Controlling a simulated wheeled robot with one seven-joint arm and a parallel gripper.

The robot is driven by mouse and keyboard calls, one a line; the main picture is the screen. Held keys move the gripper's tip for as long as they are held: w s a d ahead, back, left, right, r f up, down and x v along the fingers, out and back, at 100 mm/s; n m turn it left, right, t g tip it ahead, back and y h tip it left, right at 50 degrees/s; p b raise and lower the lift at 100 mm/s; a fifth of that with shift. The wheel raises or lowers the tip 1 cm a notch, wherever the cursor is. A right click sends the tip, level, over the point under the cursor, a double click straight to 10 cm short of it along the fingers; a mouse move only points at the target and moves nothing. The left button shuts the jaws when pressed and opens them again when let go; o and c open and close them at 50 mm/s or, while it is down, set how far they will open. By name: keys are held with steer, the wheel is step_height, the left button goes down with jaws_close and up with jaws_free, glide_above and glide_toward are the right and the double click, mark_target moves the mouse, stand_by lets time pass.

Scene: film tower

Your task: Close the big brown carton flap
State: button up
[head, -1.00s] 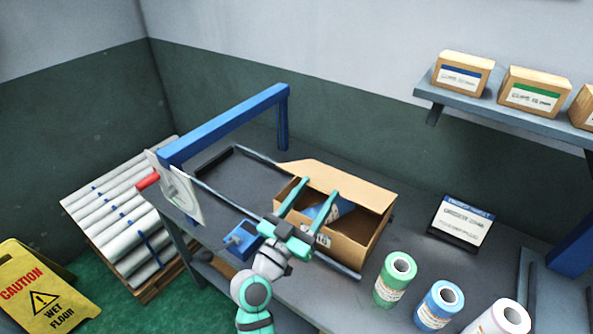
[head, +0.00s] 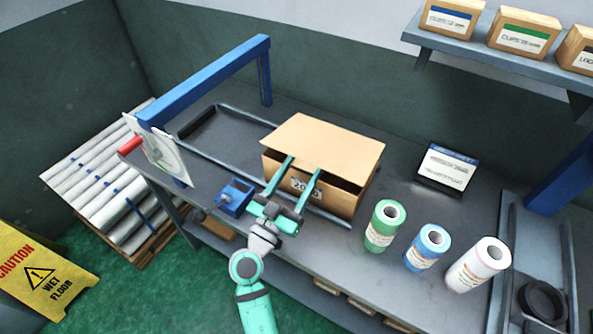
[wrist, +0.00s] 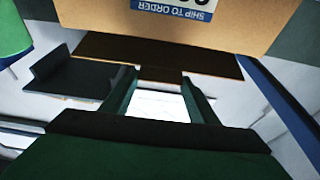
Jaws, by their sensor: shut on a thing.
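The big brown carton (head: 335,200) stands on the bench. Its big flap (head: 328,143) lies over the top, slightly raised at the front, with a dark gap below its front edge. My gripper (head: 303,166) is at the front of the carton, its two green fingers apart and their tips at the flap's front edge. It is shut on the flap, though the contact itself is hard to see. In the wrist view my gripper (wrist: 158,78) reaches to a dark brown strip, and the carton's labelled front (wrist: 230,22) is upside down. The carton's inside is mostly hidden.
Green (head: 384,225), blue (head: 428,247) and white (head: 478,266) rolls stand right of the carton. A sign (head: 447,166) stands behind them. A blue frame (head: 205,82) with a grey rail is at the left. A small blue item (head: 235,197) sits left of my gripper.

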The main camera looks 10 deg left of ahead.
steer(key=shift+f, duration=0.1)
steer(key=o, duration=1.5)
steer(key=shift+s, duration=0.1)
steer(key=v, duration=1)
steer(key=shift+s+a, duration=0.15)
steer(key=shift+s, duration=0.1)
